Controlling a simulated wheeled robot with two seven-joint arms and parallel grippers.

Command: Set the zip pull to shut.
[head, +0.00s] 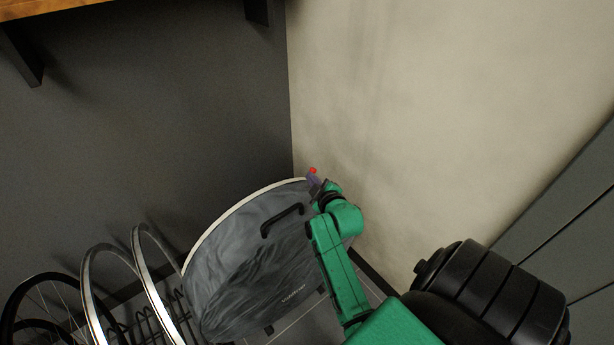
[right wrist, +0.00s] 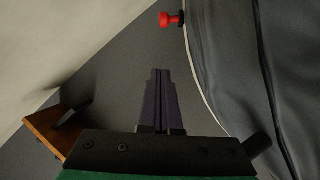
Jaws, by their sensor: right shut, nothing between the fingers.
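The zip pull is a small red knob (head: 312,170) at the right end of the pale zip line along the top edge of a grey wheel bag (head: 238,275). In the right wrist view the red zip pull (right wrist: 172,19) sits on the bag's pale edge, beyond my fingertips. My right gripper (head: 313,178) is close beside the pull in the head view. In the right wrist view its dark fingers (right wrist: 160,72) are together with nothing between them, and a gap shows between them and the pull. My left gripper is not in view.
The bag has a black handle (head: 282,220) on its face. Bare wheels (head: 150,275) stand in a rack to its left. A pale wall (head: 430,130) is close on the right, a dark wall (head: 150,130) behind. A wooden shelf (head: 45,8) hangs at the upper left.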

